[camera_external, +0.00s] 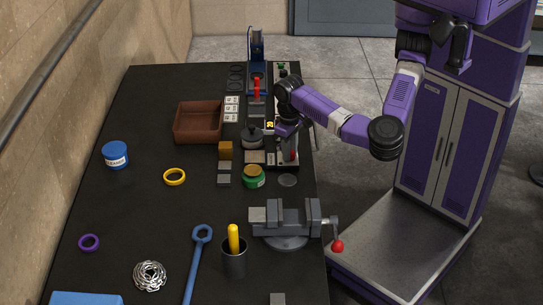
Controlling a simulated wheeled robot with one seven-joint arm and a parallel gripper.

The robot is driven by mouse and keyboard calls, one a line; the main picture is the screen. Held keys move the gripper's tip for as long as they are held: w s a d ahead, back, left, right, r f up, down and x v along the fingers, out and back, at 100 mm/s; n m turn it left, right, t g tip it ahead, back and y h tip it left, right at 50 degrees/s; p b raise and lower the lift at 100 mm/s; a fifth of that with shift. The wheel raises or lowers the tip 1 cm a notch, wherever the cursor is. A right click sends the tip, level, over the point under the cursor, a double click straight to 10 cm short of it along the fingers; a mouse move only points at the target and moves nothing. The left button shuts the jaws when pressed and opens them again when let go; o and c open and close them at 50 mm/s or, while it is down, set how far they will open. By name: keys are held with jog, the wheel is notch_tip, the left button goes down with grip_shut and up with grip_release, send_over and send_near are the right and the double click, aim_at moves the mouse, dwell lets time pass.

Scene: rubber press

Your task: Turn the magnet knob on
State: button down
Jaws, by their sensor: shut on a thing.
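My gripper (285,132) is at the right side of the table, low over a dark fixture strip (282,166) near the edge. Its jaws are shut on a small part there, which I take to be the magnet knob; the hand and wrist hide it almost fully. I cannot tell which way the knob is turned. A small grey and red piece (290,155) stands upright just below the hand in the picture.
A round black-topped piece (252,137) stands close left of my gripper. A red-handled device (257,90) stands behind.

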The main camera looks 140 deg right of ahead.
jog(key=m, duration=0.3)
jog(key=shift+d+m+p, duration=0.1)
jog(key=shift+m+p, duration=0.25)
jog(key=shift+m, duration=0.05)
jog(key=m, duration=0.4)
jog(key=shift+m, duration=0.3)
jog(key=m, duration=0.4)
jog(key=shift+y+b, duration=0.3)
jog(key=shift+b, duration=0.05)
jog(key=shift+d+m+b, duration=0.1)
jog(key=shift+m+b, duration=0.3)
jog(key=shift+m, duration=1.6)
